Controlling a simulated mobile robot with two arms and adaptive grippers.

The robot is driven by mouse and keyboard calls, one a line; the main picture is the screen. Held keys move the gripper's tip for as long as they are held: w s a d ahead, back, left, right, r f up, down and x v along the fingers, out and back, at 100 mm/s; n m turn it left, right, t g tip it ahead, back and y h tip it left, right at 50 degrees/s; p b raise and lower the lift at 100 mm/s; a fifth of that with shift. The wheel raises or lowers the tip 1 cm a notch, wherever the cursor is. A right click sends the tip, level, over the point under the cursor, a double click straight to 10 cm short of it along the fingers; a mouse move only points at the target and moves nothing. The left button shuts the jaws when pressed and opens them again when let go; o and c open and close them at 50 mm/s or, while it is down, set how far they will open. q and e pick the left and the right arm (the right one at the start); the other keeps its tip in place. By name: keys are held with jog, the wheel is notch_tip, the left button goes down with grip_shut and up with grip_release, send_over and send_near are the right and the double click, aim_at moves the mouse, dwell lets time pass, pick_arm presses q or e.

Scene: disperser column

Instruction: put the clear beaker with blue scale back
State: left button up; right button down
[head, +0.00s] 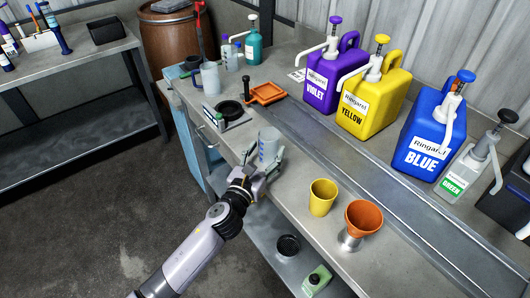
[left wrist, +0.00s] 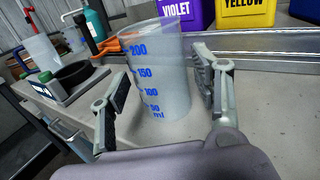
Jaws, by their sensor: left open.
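The clear beaker with the blue scale (head: 269,146) stands upright on the bench near its front edge. In the left wrist view the beaker (left wrist: 158,80) shows blue marks from 50 to 200 ml and stands between my left gripper's fingers. My left gripper (head: 262,165) is open, with one finger on each side of the beaker. In the left wrist view the gripper (left wrist: 160,84) shows a gap between its right finger and the beaker; whether the left finger touches it I cannot tell. My right gripper is not in view.
Behind stand the violet (head: 322,82), yellow (head: 372,100) and blue (head: 428,135) jugs. A scale with a black dish (head: 229,111), an orange tray (head: 266,93) and a clear pitcher (head: 210,78) are farther left. A yellow cup (head: 322,197) and an orange funnel (head: 363,217) stand right.

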pick_arm(q)
jog(key=shift+r, duration=0.15)
jog(key=v, duration=1.2)
jog(key=a+f+n+g+y, duration=0.2)
jog(key=a+f+n, duration=0.3)
jog(key=f, duration=0.6)
jog(key=a+f+n+g+y, duration=0.25)
jog(key=f+n, duration=0.35)
jog(key=f, duration=0.5)
jog(key=s+a+f+n+g+y, duration=0.1)
jog(key=s+a+f+n, duration=0.25)
jog(key=f, duration=0.35)
jog(key=s+a+f+n+g+y, duration=0.1)
jog(key=s+a+f+n+g, duration=0.1)
jog(key=s+f+n, duration=0.4)
jog(key=s+a+f+n+g, duration=0.35)
jog(key=s+f+n, duration=0.35)
jog(key=s+f, duration=0.45)
jog(key=s+a+f+n+g, duration=0.1)
jog(key=s+f+n, duration=0.3)
jog(key=s, duration=0.6)
jog(key=s+a+f+n+g, duration=0.1)
jog(key=s+f+n+g, duration=0.2)
jog(key=s, duration=0.7)
notch_tip(320, 180, down, 2)
jog(key=n+y+b, duration=0.1)
jog(key=n, duration=0.3)
jog(key=shift+s+a, duration=0.35)
